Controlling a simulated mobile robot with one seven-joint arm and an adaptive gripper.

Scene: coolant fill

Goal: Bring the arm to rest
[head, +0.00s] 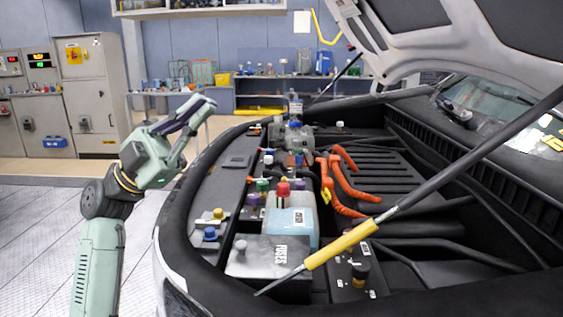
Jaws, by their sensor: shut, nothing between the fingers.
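My arm rises at the left of the head view, outside the car's front edge. My gripper (200,108) is at its upper end, pointing up and to the right, with the fingers together and nothing held. It is clear of the car, left of and above the engine bay's rim (178,215). In the bay, a coolant tank (291,225) with a light blue lower part carries a red cap (283,188). A fuse box (270,258) with a dark label stands in front of it.
The raised hood (425,40) hangs over the bay at the upper right. A prop rod with a yellow sleeve (341,245) crosses the bay diagonally. Orange cables (335,185) lie in mid-bay. Grey cabinets (97,95) and a workbench stand behind. The floor at the left is clear.

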